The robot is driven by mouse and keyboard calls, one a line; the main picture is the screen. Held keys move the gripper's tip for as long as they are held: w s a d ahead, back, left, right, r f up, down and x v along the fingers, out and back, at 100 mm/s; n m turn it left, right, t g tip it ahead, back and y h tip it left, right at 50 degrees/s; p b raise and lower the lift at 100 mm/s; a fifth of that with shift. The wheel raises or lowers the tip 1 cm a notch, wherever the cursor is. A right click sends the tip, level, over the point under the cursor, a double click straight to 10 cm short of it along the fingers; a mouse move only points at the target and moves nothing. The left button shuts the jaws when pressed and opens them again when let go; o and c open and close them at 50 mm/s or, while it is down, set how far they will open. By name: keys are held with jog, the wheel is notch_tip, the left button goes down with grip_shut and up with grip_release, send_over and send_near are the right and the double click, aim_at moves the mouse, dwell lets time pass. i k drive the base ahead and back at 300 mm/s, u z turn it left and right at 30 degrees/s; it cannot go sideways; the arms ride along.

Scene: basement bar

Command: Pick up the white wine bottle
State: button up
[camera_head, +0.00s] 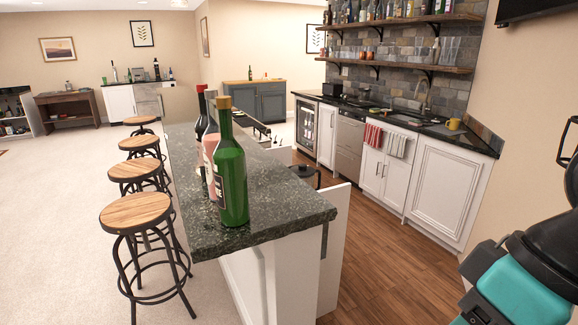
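Three bottles stand upright close together on the dark speckled bar counter (275,215), near its front end. A dark bottle with a red cap (202,112) stands behind these. No readable label shows which is the white wine; the green bottle's look fits it best.
Several round wooden stools (135,211) line the counter's left side. A back counter (440,130) with a sink and white cabinets (438,190) runs along the right, under shelves (405,65) of bottles and glasses. The wood floor (400,270) between the counters is clear.

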aim_at(229, 161)
jog(key=z, duration=0.25)
jog(key=i, duration=0.85)
jog(key=u, duration=0.4)
jog(key=i, duration=0.6)
jog(key=u, duration=0.45)
